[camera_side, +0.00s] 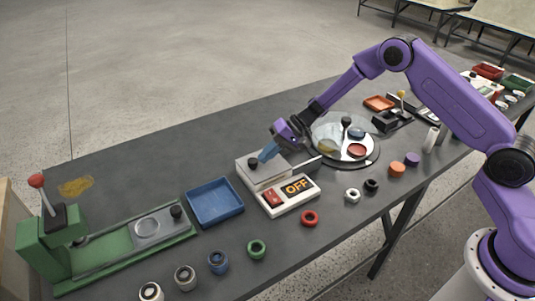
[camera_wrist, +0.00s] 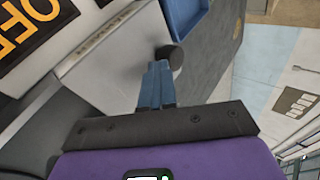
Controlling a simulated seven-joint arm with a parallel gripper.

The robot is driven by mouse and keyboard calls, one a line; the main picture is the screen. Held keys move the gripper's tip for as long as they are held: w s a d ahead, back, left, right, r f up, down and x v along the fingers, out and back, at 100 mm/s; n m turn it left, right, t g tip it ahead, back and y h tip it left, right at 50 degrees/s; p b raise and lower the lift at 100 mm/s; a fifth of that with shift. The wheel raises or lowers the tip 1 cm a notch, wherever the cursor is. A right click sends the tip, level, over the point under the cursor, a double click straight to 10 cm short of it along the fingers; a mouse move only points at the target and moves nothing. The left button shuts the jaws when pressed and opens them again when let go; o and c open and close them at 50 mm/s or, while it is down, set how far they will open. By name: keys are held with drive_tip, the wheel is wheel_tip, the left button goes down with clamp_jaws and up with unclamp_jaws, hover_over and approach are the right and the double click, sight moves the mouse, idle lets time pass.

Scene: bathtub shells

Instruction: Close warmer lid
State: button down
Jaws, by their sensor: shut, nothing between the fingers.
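The warmer (camera_side: 292,204) is a white box with a red switch and a display reading "OFF"; the display also shows in the wrist view (camera_wrist: 28,28). Its pale grey lid (camera_side: 272,171) has a black knob (camera_side: 253,163) near its far left end. In the wrist view the lid is a light panel (camera_wrist: 105,72) with the knob (camera_wrist: 172,58) at its end. My gripper (camera_side: 266,156) is shut and empty, its blue fingers (camera_wrist: 156,72) together right beside the knob. I cannot tell whether they touch it, or whether the lid is fully down.
A blue tray (camera_side: 215,203) stands left of the warmer, near a green press (camera_side: 125,240). A round turntable (camera_side: 367,160) with small dishes is close behind my gripper to the right. Several coloured rings lie along the front edge.

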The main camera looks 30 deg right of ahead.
sight(281, 161)
drive_tip(key=d, duration=0.3)
drive_tip(key=s+d, duration=0.1)
drive_tip(key=shift+d+r, duration=0.15)
drive_tip(key=shift+r, duration=0.2)
drive_tip(key=v, duration=0.9)
drive_tip(key=s+a+r+n+g+h, duration=0.1)
drive_tip(key=s+a+r+n+g, duration=0.15)
drive_tip(key=s, duration=0.45)
drive_tip(key=s+a+r+n+g+h, duration=0.1)
drive_tip(key=s+a+r+n+h, duration=0.15)
drive_tip(key=s, duration=0.55)
drive_tip(key=s+a+r+n+g, duration=0.1)
drive_tip(key=s+a+r+n, duration=0.25)
drive_tip(key=s, duration=0.35)
drive_tip(key=s+d+r+n+t+h, duration=0.1)
drive_tip(key=s+d+n+h, duration=0.1)
drive_tip(key=s, duration=0.6)
drive_tip(key=s+d+r+n+t+h, duration=0.1)
drive_tip(key=s+d+n+h, duration=0.2)
drive_tip(key=s+d+n, duration=0.2)
drive_tip(key=s+d, duration=0.2)
drive_tip(key=s, duration=0.2)
